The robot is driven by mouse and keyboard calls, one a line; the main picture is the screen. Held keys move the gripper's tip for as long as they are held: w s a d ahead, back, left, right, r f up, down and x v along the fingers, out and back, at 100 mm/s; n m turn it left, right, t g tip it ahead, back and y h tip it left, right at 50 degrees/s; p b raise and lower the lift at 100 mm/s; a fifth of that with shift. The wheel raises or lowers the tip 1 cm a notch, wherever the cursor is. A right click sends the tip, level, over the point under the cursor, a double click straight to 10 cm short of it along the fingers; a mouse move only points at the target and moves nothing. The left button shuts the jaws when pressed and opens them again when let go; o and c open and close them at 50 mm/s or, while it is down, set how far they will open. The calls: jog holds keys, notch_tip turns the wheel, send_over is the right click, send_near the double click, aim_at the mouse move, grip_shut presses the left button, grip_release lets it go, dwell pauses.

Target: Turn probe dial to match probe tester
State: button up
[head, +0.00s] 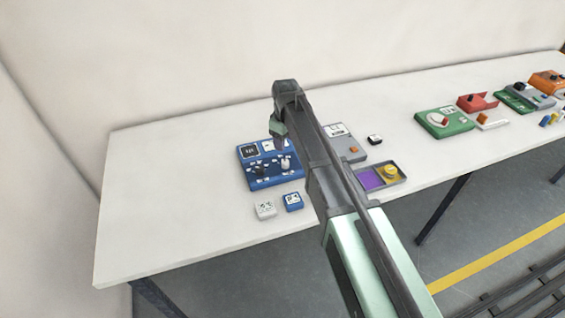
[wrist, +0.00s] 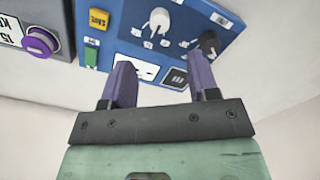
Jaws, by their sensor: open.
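A blue panel box (head: 246,182) stands on the table with a small screen (head: 250,150), a black dial (head: 261,169) and a white dial (head: 286,163). In the wrist view the blue panel (wrist: 122,28) shows close up, with the white dial (wrist: 157,20) and the black dial (wrist: 209,43) among printed white marks. I cannot tell which dial is the probe dial. My gripper (wrist: 161,73) is open and empty, its purple fingers apart near the panel edge and touching neither dial. In the head view my gripper (head: 280,142) hangs above the panel's back part.
A grey box (head: 340,136) and a tray (head: 393,184) with a purple patch and yellow knob stand to the right, partly behind my arm. A white block (head: 265,210) and blue block (head: 292,202) lie in front. More devices (head: 443,122) stand farther right. The table's left end is clear.

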aim_at(285, 161)
notch_tip(285, 161, down, 10)
jog(key=b, duration=0.8)
jog(key=shift+r, duration=0.35)
jog(key=c, duration=0.9)
jog(key=shift+c, duration=0.2)
jog(key=shift+m, duration=0.3)
jog(key=m, duration=0.4)
jog(key=shift+m, duration=2.1)
